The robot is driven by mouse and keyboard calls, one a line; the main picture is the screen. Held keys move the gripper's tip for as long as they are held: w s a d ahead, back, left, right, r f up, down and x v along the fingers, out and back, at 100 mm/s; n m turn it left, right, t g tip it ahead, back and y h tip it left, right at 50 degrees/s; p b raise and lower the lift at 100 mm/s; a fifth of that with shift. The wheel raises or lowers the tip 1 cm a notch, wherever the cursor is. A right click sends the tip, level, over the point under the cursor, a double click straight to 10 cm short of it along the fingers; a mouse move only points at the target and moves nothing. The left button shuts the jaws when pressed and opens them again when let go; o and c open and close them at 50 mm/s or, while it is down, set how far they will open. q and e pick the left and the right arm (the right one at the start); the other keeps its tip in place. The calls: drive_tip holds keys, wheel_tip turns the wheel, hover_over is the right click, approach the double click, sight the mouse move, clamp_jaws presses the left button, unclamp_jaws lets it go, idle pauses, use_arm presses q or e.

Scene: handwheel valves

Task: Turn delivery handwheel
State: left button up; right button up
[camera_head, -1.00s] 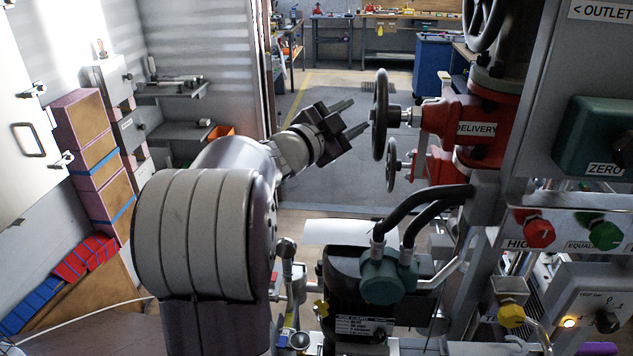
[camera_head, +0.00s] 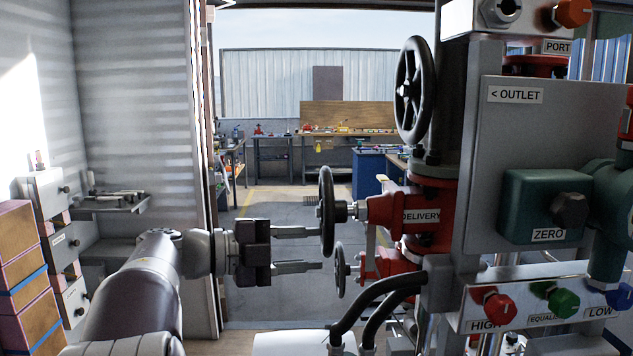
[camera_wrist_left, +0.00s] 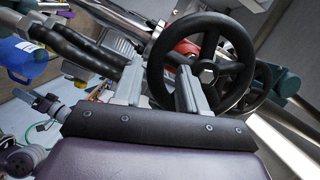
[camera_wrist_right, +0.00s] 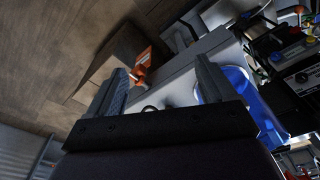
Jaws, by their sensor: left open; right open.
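The delivery handwheel (camera_head: 327,212) is a black spoked wheel on a red valve body with a DELIVERY label (camera_head: 421,216). It stands edge-on at the middle of the head view. My left gripper (camera_head: 318,250) is open and empty, its fingers pointing right at the wheel's lower part. In the left wrist view the handwheel (camera_wrist_left: 201,68) shows its spokes and hub, and the left gripper's fingers (camera_wrist_left: 160,88) are spread in front of it; whether they touch it I cannot tell. My right gripper (camera_wrist_right: 160,85) shows only in its wrist view, open and empty.
A smaller handwheel (camera_head: 340,270) sits just below. A larger black wheel (camera_head: 414,90) is above. Black hoses (camera_head: 375,300) curve below the valves. A grey panel (camera_head: 515,140) with a green ZERO block (camera_head: 545,205) stands at right. The floor behind is clear.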

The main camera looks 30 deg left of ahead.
sight(324, 191)
use_arm(q)
drive_tip(key=r+n+g+h+p, duration=0.1)
drive_tip(key=n+p, duration=0.5)
drive_tip(key=p, duration=0.6)
drive_tip(key=r+n+g+h+p, duration=0.1)
drive_tip(key=r+n+g+p, duration=0.3)
drive_tip(key=p, duration=0.9)
drive_tip(key=r+n+g+h+p, duration=0.2)
drive_tip(key=r+n+p, duration=0.2)
drive_tip(key=n+p, duration=0.5)
drive_tip(key=shift+d+r+n+g+p, duration=0.35)
drive_tip(key=shift+n+g+p, duration=0.05)
drive_tip(key=shift+p, duration=1.65)
drive_tip(key=n, duration=0.1)
drive_tip(key=w+a+r+n+h, duration=0.1)
drive_tip(key=n, duration=0.1)
drive_tip(key=shift+w+n, duration=0.3)
drive_tip(key=shift+d+f, duration=0.1)
drive_tip(key=shift+f, duration=0.1)
